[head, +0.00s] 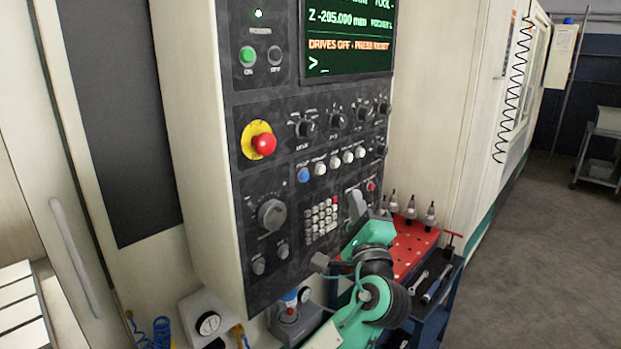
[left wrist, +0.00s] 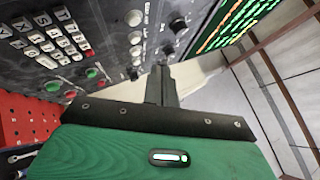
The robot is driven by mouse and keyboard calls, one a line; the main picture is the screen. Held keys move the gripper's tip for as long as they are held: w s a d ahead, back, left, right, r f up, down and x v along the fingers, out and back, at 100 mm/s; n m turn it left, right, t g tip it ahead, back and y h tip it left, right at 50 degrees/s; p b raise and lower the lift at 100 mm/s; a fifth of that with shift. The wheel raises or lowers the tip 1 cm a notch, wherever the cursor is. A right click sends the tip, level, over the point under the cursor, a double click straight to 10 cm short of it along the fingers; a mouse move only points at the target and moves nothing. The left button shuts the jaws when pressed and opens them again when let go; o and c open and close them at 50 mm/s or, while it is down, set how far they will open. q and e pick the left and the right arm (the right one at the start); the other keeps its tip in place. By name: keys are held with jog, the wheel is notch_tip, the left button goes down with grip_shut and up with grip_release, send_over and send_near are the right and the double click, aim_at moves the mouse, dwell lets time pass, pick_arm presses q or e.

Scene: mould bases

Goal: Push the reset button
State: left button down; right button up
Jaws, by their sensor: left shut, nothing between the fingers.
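A blue push button (head: 303,175) is at the left end of a row of pale buttons on the machine's control panel; its label is too small to read. My left gripper (head: 357,204) is low in front of the panel, right of the number keypad and below the button row, apart from the blue button. In the left wrist view, its fingers (left wrist: 160,80) are together and empty, with several pale buttons (left wrist: 135,38) beyond. I cannot pick out the blue button there. My right gripper is not in view.
The screen (head: 348,45) reads "DRIVES OFF" with a press-reset message. A red emergency stop (head: 263,144) on yellow, rotary knobs and a keypad (head: 321,218) are also on the panel. A red tool tray (head: 410,245) stands at the right, close to my left arm.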

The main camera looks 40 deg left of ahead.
aim_at(305, 177)
pick_arm(q)
jog(key=shift+s+a+r+y, duration=0.1)
jog(key=shift+s+r+y, duration=0.35)
jog(key=shift+r, duration=0.2)
jog(key=a, duration=0.8)
jog(key=shift+w+a, duration=0.35)
jog(key=shift+a, duration=0.05)
jog(key=shift+a, duration=0.15)
dwell(1.5)
jog(key=shift+a, duration=0.3)
jog(key=shift+a, duration=0.35)
dwell(0.6)
jog(key=shift+d, duration=0.8)
